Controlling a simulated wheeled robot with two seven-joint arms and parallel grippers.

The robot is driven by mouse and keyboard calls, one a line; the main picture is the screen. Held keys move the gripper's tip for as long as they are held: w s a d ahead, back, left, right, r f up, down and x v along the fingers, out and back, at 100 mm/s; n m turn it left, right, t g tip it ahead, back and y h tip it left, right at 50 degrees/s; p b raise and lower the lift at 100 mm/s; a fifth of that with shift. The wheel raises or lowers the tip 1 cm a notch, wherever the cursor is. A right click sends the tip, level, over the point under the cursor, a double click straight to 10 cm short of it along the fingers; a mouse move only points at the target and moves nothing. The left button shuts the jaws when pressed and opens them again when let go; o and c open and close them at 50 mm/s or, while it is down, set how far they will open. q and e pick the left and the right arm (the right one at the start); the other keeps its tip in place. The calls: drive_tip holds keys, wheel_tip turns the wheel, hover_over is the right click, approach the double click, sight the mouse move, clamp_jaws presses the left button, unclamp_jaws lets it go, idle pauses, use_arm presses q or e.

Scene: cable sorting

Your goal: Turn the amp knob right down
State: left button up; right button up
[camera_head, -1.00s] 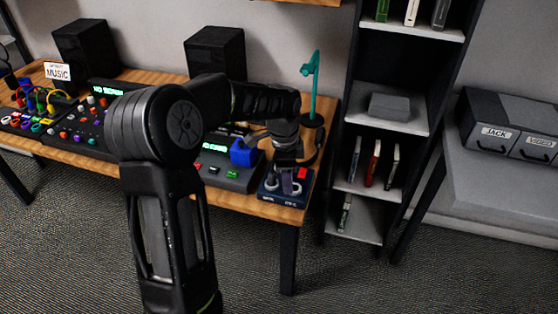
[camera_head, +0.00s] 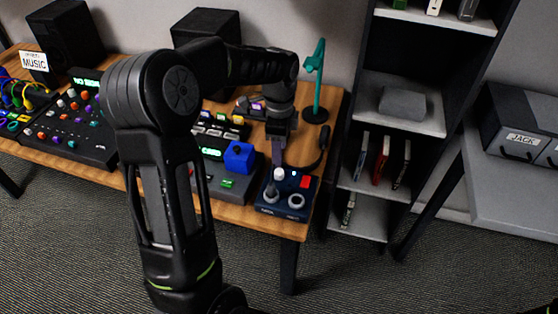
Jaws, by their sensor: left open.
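A dark blue box (camera_head: 284,208) sits at the front right corner of the wooden desk. It carries several grey-white knobs, among them a front left one (camera_head: 271,195), a front right one (camera_head: 296,201) and a back one (camera_head: 279,174), plus a red switch (camera_head: 306,182). Its labels are too small to read, so I cannot tell if it is the amp. My left gripper (camera_head: 278,160) points down at the box's back edge, just behind the back knob. It is open, and I see nothing held in it. Contact with the knob cannot be told. My right gripper is out of view.
A grey device with a blue block (camera_head: 239,157) stands left of the box. A teal lamp (camera_head: 317,90) and black headphones (camera_head: 322,150) are close behind and right. A mixer (camera_head: 75,135) and speakers (camera_head: 207,24) stand further left. A shelf (camera_head: 400,110) rises beyond the desk's right end.

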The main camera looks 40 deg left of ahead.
sight(279, 171)
use_arm(q)
drive_tip(key=shift+s, duration=0.1)
drive_tip(key=shift+f, duration=3.9)
clamp_jaws()
